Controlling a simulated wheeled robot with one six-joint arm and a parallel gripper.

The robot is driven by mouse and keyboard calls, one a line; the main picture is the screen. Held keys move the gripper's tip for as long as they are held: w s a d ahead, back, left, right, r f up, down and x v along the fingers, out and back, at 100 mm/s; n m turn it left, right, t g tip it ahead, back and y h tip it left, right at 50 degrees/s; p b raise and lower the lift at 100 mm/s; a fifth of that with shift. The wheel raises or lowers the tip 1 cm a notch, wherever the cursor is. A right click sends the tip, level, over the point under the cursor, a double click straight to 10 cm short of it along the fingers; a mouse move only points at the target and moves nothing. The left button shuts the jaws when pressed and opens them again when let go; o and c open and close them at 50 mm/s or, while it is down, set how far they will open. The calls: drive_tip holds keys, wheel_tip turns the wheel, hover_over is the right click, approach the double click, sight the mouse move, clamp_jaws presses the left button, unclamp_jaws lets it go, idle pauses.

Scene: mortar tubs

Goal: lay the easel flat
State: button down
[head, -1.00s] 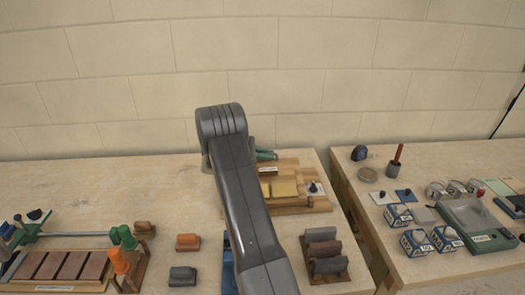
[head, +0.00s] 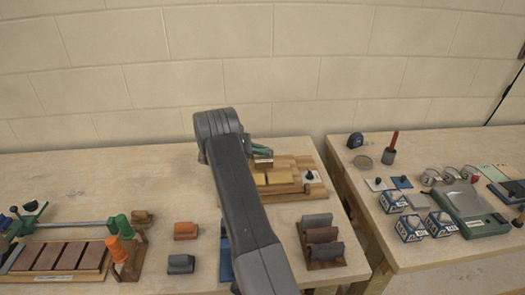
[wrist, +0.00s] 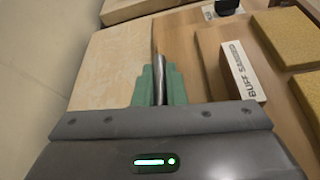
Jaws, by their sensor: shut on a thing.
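A low wooden stand (head: 312,188) with yellow blocks (head: 277,178) sits at the back of the near bench; I take it to be the easel. Its tilt is hard to judge. In the wrist view the stand's tan board (wrist: 205,78) fills the right side, with a white label reading "BUFF" (wrist: 242,72). My gripper (wrist: 159,85) has green fingers at the board's left edge. They are shut on a thin dark bar (wrist: 158,45), apparently a part of the stand; how it joins the board is unclear. My arm hides the stand's near left part in the head view.
A rack of grey and brown blocks (head: 321,242) stands in front of the stand. Orange (head: 186,230) and dark (head: 181,264) blocks lie to the left. A second bench (head: 425,258) with boxes and tubs is across a gap. A block wall (head: 150,85) rises behind.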

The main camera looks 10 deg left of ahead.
drive_tip(key=shift+s+f, duration=0.1)
drive_tip(key=shift+f, duration=0.2)
drive_tip(key=c, duration=1.5)
unclamp_jaws()
drive_tip(key=shift+r, duration=0.1)
drive_tip(key=b+v, duration=0.2)
drive_tip(key=v, duration=1.1)
drive_tip(key=shift+s+a+r, duration=0.1)
drive_tip(key=shift+a, duration=0.3)
drive_tip(key=p+x, duration=0.2)
drive_tip(key=x, duration=1.2)
drive_tip(key=shift+r, duration=0.1)
